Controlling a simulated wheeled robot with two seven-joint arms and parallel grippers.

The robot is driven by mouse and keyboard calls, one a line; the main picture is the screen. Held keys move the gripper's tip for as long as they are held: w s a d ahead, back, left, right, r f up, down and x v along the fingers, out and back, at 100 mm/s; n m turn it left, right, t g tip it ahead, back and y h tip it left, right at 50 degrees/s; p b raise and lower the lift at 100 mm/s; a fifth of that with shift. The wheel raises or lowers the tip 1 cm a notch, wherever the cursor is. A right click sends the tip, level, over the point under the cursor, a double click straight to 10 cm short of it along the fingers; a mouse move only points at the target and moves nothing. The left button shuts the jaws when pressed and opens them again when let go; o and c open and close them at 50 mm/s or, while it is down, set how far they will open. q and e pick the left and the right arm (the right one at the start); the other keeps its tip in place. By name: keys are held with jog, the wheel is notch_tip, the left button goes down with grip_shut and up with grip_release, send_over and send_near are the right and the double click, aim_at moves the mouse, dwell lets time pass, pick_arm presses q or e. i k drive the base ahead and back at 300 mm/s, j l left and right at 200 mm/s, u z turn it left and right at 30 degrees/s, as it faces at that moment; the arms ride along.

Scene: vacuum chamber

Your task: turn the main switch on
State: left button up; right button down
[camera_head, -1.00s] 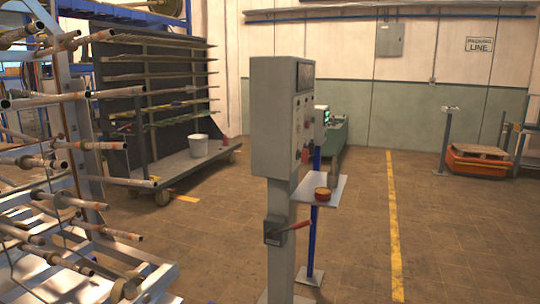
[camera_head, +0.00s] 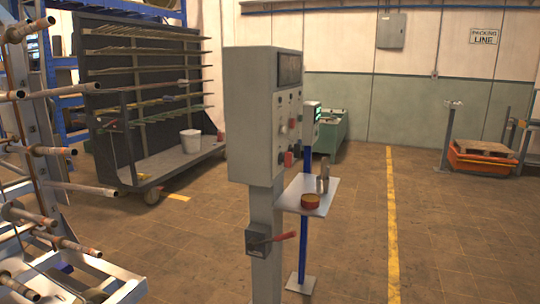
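The grey control cabinet (camera_head: 252,115) stands on a grey post (camera_head: 265,215) near the middle of the view. Its front faces right and shows at a steep slant, with a dark display (camera_head: 290,68) at the top and several small knobs and buttons below. A red knob (camera_head: 289,158) sits low on that face. Neither of my grippers is in view.
A small shelf (camera_head: 294,202) beside the post holds a red-brown round container (camera_head: 309,201) and a grey upright item (camera_head: 323,180). A pipe rack (camera_head: 40,150) crowds the left. Open floor (camera_head: 345,235) lies right of the cabinet, with a yellow line (camera_head: 393,225).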

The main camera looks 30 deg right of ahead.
aim_at(287, 160)
jog(key=i+l+u, duration=0.2)
jog(key=l, duration=0.45)
jog(key=l+u, duration=0.15)
jog(key=l, duration=0.55)
jog(key=i+l+u, duration=0.2)
jog(key=l, duration=0.5)
jog(key=l+u, duration=0.1)
jog(key=l, duration=2.95)
